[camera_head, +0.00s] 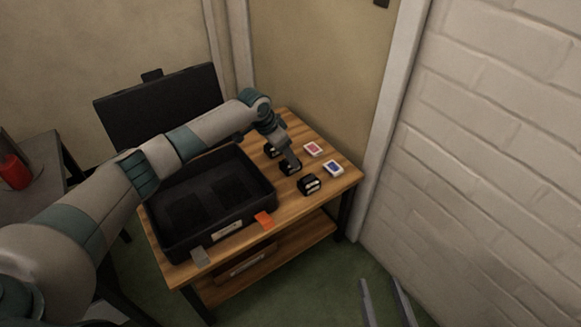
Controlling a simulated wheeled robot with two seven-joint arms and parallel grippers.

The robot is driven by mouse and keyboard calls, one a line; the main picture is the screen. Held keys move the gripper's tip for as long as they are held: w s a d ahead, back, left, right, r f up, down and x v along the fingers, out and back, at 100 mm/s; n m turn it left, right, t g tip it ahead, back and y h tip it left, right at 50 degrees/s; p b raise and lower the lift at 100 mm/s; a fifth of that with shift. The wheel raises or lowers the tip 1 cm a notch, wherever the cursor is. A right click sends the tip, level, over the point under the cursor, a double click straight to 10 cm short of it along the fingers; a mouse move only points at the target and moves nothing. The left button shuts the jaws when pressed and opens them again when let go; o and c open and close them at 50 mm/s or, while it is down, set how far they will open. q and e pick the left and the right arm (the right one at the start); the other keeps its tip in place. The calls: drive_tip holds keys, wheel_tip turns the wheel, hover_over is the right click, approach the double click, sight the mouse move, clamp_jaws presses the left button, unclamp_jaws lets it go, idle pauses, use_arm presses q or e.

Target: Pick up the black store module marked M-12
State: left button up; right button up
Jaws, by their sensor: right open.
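Several small black modules with pale labels stand in a row on the wooden table: a back one (270,151), a middle one (286,169) and a front one (309,185). The label text is too small to read, so I cannot tell which is M-12. My left arm reaches over the table from the left. Its gripper (292,162) points down at the middle module and partly covers it. I cannot tell whether its fingers touch or hold it. My right gripper (386,301) is open and empty at the bottom edge, away from the table.
An open black case (262,190) with its lid raised sits on the wooden table (345,180), left of the modules. A red-and-white pack (312,149) and a blue-and-white pack (333,168) lie right of them. A red object (15,172) stands far left. A brick wall (490,150) rises at right.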

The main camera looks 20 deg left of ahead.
use_arm(q)
drive_tip(key=shift+f, duration=0.15)
use_arm(e)
drive_tip(key=shift+r, duration=0.2)
use_arm(q)
drive_tip(key=shift+f, duration=0.1)
drive_tip(key=shift+w+d+f, duration=0.2)
drive_tip(key=shift+f, duration=0.25)
drive_tip(key=b+x, duration=0.1)
drive_tip(key=x, duration=0.2)
drive_tip(key=shift+f+b, duration=0.1)
drive_tip(key=shift+b, duration=0.2)
drive_tip(key=shift+w+d+f, duration=0.1)
drive_tip(key=shift+w+f, duration=0.1)
drive_tip(key=shift+f, duration=0.15)
use_arm(e)
wheel_tip(320, 180, up, 6)
drive_tip(key=a+t+y, duration=0.1)
drive_tip(key=t, duration=0.2)
drive_tip(key=shift+s+t+y, duration=0.3)
drive_tip(key=shift+s, duration=0.1)
use_arm(q)
drive_tip(key=c, duration=1.2)
